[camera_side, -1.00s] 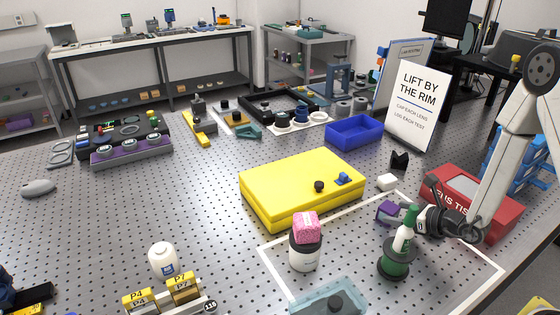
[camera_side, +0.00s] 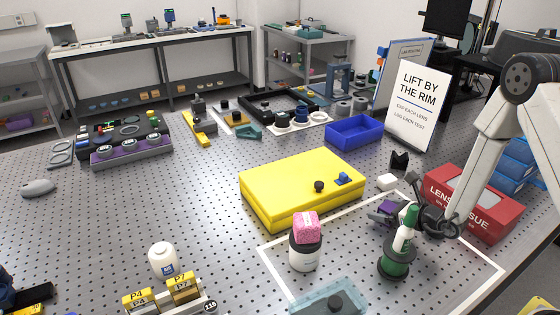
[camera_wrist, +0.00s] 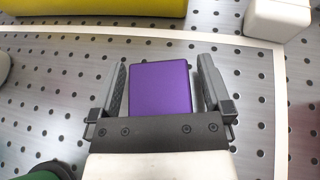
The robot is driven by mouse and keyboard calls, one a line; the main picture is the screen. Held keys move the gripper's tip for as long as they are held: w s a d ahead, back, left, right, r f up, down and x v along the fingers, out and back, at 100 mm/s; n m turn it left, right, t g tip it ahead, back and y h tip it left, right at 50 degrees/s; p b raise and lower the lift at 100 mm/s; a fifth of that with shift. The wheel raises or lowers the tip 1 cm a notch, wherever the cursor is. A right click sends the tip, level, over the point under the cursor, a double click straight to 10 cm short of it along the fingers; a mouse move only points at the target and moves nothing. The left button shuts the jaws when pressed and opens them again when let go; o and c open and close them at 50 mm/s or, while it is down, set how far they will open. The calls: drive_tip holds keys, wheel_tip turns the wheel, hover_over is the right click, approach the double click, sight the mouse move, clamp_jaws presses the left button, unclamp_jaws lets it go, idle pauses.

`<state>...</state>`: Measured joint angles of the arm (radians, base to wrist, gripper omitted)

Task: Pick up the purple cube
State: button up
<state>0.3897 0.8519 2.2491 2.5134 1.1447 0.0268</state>
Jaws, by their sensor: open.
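The purple cube (camera_wrist: 161,88) sits between the two open fingers of my gripper (camera_wrist: 163,80) in the wrist view. A narrow gap shows on each side of it, wider on the right. In the side view the purple cube (camera_side: 386,207) is partly hidden by my gripper (camera_side: 390,214), which is low over the perforated table inside the white outline. A green bottle with a white band (camera_side: 401,236) stands in front of my gripper.
A white block (camera_side: 387,182) and a black notched block (camera_side: 399,161) lie behind the cube. A yellow case (camera_side: 290,187) lies to the left. A jar with a pink block (camera_side: 305,250) stands nearer the front.

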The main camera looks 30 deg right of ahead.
sight(385, 204)
clamp_jaws()
drive_tip(key=shift+r, duration=0.15)
drive_tip(key=shift+r, duration=4.85)
drive_tip(key=shift+r, duration=0.1)
